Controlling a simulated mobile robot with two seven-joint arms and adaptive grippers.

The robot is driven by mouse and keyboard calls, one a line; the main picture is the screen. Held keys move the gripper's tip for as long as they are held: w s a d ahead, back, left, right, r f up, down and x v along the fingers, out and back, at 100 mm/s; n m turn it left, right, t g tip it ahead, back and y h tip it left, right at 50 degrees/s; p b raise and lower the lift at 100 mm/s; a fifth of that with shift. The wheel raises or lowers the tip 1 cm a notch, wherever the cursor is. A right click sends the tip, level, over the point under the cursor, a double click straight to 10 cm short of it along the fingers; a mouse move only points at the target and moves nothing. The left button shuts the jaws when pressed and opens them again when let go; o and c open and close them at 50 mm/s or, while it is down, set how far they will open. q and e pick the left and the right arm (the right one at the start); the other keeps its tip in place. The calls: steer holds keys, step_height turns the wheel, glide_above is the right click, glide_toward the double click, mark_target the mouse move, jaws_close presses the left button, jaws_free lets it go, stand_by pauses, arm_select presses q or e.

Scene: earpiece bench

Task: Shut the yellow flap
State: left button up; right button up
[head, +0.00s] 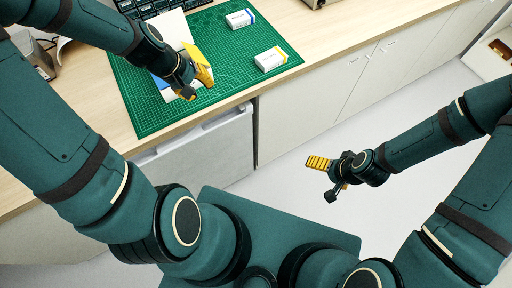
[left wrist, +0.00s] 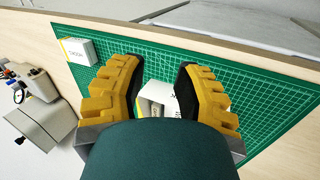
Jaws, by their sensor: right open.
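My left gripper (head: 198,82) is over the green mat, its yellow fingers pointing down. In the left wrist view the fingers (left wrist: 156,75) are spread, with a white box (left wrist: 158,97) showing between them; I cannot tell whether they touch it. In the head view that box is mostly hidden by the gripper. A white box with a yellow end (head: 270,59) lies on the mat to the right. My right gripper (head: 326,178) is open and empty, over the floor in front of the cabinets.
The green mat (head: 135,112) lies on the wooden bench. Another white box (head: 240,19) with a blue and yellow end lies further back. A white panel (head: 173,28) is behind my left gripper. Dark trays stand at the back edge.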

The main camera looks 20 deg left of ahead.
arm_select(q)
steer(key=s+d+f+m+b, duration=0.1)
steer(key=d+f+m, duration=0.1)
steer(key=d+f, duration=0.6)
steer(key=s+d+f+m+g+b, duration=0.1)
steer(key=d+f+m, duration=0.2)
steer(key=d+f, duration=0.5)
step_height(320, 180, down, 3)
steer(key=shift+f+m+b, duration=0.2)
steer(key=shift+m+b, duration=0.1)
steer(key=shift+a+r, duration=0.1)
